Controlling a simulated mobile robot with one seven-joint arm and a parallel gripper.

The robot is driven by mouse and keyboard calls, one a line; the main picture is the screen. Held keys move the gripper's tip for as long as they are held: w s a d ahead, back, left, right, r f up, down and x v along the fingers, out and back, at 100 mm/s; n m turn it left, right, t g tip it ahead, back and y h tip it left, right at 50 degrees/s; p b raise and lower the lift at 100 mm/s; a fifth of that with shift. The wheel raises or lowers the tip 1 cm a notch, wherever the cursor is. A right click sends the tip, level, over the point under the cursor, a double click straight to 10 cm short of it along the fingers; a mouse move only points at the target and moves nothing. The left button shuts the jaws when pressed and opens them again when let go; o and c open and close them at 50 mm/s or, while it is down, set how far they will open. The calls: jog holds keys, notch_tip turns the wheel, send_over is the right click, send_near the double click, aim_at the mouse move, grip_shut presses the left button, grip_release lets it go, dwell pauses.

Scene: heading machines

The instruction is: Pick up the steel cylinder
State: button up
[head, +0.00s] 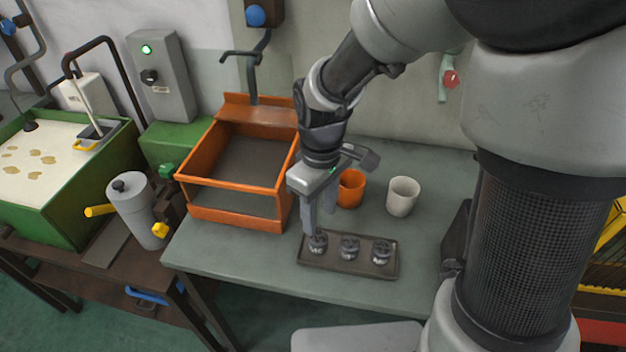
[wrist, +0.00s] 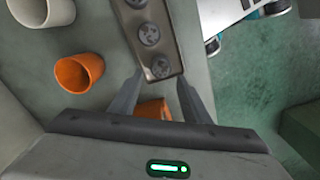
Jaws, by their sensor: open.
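Three small round dark-grey metal pieces stand in a row on a shallow brown tray (head: 333,263). They are the left piece (head: 318,244), the middle piece (head: 349,248) and the right piece (head: 381,252). I cannot tell which one is the steel cylinder. My gripper (head: 317,229) is open and points down over the left piece. In the wrist view, its two fingers (wrist: 161,76) lie on either side of the tray's near end, with the end piece (wrist: 160,67) between the tips. I cannot tell whether the fingers touch it.
An orange cup (head: 351,188) and a white cup (head: 403,196) stand behind the tray. A large orange open box (head: 236,216) stands left of my gripper. A grey canister (head: 135,210) with yellow handles is farther left. The grey-green table (head: 260,262) is bare in front of the box.

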aim_at(318, 237)
notch_tip(318, 237, down, 8)
jog(key=shift+a+f+b, duration=0.15)
jog(key=shift+f+b, duration=0.1)
jog(key=shift+b, duration=0.35)
jog(key=shift+r, duration=0.1)
jog(key=c, duration=1)
